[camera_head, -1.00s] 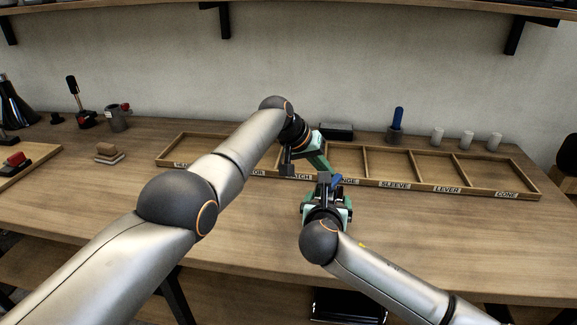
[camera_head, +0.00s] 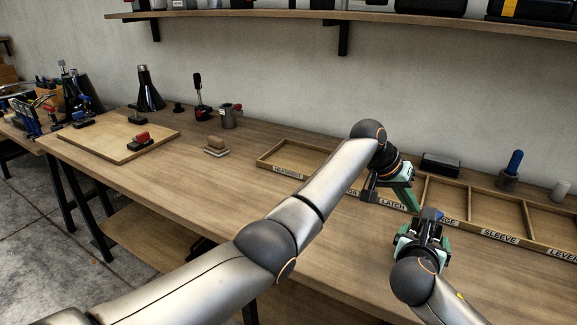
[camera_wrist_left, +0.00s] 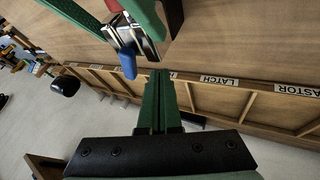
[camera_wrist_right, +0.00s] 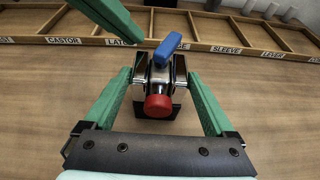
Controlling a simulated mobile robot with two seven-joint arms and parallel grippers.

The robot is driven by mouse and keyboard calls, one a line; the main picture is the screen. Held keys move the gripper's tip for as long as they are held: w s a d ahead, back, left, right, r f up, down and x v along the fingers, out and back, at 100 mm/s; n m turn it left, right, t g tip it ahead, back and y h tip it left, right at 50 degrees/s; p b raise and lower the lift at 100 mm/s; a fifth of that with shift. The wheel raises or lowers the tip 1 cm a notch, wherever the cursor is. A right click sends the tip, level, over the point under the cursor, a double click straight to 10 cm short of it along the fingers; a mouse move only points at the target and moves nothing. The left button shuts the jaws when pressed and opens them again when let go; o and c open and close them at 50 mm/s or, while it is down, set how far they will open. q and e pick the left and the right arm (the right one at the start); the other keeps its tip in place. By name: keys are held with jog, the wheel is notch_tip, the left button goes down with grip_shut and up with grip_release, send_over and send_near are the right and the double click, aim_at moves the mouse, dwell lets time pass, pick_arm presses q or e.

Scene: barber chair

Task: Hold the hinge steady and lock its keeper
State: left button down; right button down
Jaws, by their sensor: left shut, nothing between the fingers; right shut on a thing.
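The hinge is a small shiny metal block (camera_wrist_right: 150,72) with a red knob (camera_wrist_right: 158,106) and a blue lever, the keeper (camera_wrist_right: 168,47), which lies at a slant across its far end. My right gripper (camera_wrist_right: 160,80) is shut on the hinge, with a green finger on either side; it also shows in the head view (camera_head: 431,228). My left gripper (camera_head: 413,206) is shut and empty, its green fingers pressed together (camera_wrist_left: 159,78). In the left wrist view its tips are close to the blue keeper (camera_wrist_left: 127,64), apparently apart from it. In the head view the hinge is mostly hidden by my right gripper.
A divided wooden tray (camera_head: 530,240) with labels such as LATCH and SLEEVE lies behind my grippers. A black box (camera_head: 440,164) and a cup with a blue handle (camera_head: 510,172) stand behind it. A board with a red-topped tool (camera_head: 110,140) is at left.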

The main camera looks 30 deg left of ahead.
jog(key=shift+r, duration=0.15)
pick_arm(q)
jog(key=s+a+r, duration=0.3)
jog(key=a+r, duration=0.5)
jog(key=w+a+f+t+y, duration=0.1)
jog(key=a+f, duration=0.2)
jog(key=a, duration=0.8)
jog(key=w+a+f+n+t+y, duration=0.1)
jog(key=a+f+t+y, duration=0.1)
jog(key=a, duration=1)
jog(key=shift+f, duration=0.9)
jog(key=shift+d, duration=0.1)
pick_arm(e)
grip_release()
